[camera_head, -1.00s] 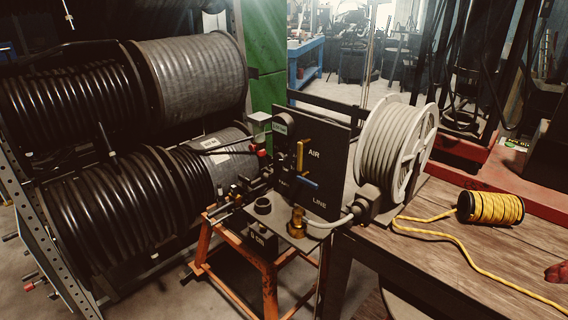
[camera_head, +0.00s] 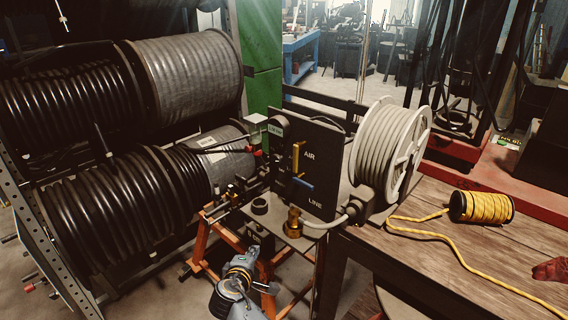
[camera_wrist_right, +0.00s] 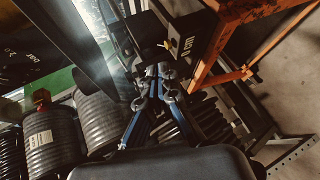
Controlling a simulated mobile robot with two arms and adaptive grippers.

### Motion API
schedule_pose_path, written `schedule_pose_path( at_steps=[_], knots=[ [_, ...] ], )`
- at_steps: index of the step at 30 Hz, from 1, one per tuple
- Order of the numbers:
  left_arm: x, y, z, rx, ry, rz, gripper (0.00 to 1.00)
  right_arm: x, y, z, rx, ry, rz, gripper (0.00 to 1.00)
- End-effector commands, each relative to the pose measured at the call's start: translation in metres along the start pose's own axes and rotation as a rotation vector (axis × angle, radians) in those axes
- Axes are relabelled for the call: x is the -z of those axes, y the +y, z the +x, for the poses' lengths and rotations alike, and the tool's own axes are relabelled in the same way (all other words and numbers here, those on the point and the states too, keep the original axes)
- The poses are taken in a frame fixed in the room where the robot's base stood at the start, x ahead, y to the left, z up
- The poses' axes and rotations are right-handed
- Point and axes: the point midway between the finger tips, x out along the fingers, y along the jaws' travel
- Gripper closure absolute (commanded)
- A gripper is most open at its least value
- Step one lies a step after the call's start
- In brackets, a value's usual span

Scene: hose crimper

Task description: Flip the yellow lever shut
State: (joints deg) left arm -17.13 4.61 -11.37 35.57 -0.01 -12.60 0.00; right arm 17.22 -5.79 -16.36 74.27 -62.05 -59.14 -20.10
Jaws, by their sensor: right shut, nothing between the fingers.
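The yellow lever (camera_head: 297,158) stands upright on the dark panel (camera_head: 322,165), beside the word AIR, in the head view. A blue lever (camera_head: 301,185) lies nearly level below it, above the word LINE. My right gripper (camera_head: 248,259) is low in front of the orange stand, below and left of the yellow lever and clear of it. In the right wrist view its two fingers (camera_wrist_right: 159,72) are together and empty, in front of a dark box (camera_wrist_right: 178,38) marked 0 cm. I cannot make out the yellow lever in that view. My left gripper is not in view.
A brass fitting (camera_head: 293,222) stands below the panel on the orange stand (camera_head: 203,245). Black hose reels (camera_head: 120,210) fill the left. A white hose reel (camera_head: 392,150) is right of the panel. A yellow rope spool (camera_head: 482,208) lies on the wooden table (camera_head: 425,215).

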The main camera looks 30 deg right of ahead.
Motion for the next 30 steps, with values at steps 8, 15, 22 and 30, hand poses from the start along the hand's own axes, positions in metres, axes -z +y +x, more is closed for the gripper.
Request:
schedule_pose_path(
  at_steps=[8, 15, 22, 30],
  knots=[
    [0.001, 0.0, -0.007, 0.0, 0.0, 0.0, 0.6, -0.014, 0.193, -0.059, -0.327, -0.191, 0.064, 1.0],
    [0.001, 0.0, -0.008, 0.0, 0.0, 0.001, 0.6, -0.025, 0.229, -0.079, -0.393, -0.25, 0.09, 1.0],
    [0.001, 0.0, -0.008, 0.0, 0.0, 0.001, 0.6, -0.025, 0.229, -0.079, -0.392, -0.249, 0.09, 1.0],
    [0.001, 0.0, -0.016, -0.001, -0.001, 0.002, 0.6, -0.03, 0.239, -0.06, -0.392, -0.25, 0.089, 1.0]
  ],
)
